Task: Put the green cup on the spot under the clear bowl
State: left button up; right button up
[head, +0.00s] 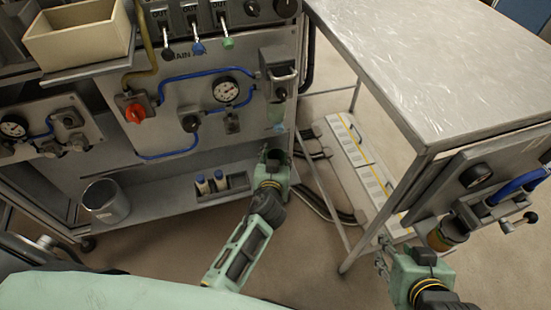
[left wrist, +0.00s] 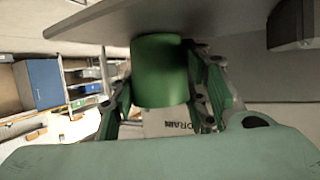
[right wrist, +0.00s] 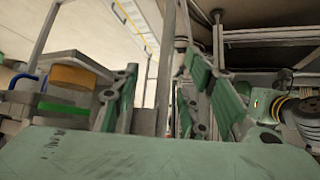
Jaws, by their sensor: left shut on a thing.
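The green cup (left wrist: 160,70) is between the fingers of my left gripper in the left wrist view, and the fingers are shut on it. In the head view my left gripper (head: 274,160) is low at the right end of the left cart; I cannot clearly make out the cup there. The clear bowl (head: 278,108) hangs from a grey unit on the cart panel, above my left gripper. A "DRAIN" label (left wrist: 178,125) shows behind the cup. The spot itself is not clearly seen. My right gripper (head: 384,250) is open and empty; its spread fingers show in the right wrist view (right wrist: 165,95).
A grey bin (head: 105,201) and a holder with two small bottles (head: 222,184) stand on the cart's lower shelf. A metal bench (head: 440,60) stands right. An amber bowl (head: 446,238) hangs from its panel near my right gripper. Hoses (head: 325,195) lie on the floor.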

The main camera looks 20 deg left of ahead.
pick_arm(q)
jog(key=shift+f, duration=0.15)
jog(key=o, duration=1)
jog(key=shift+o, duration=0.2)
pick_arm(e)
jog(key=shift+w+a+r+t, duration=0.2)
jog(key=shift+w+r+t, duration=0.25)
jog(key=shift+w, duration=0.2)
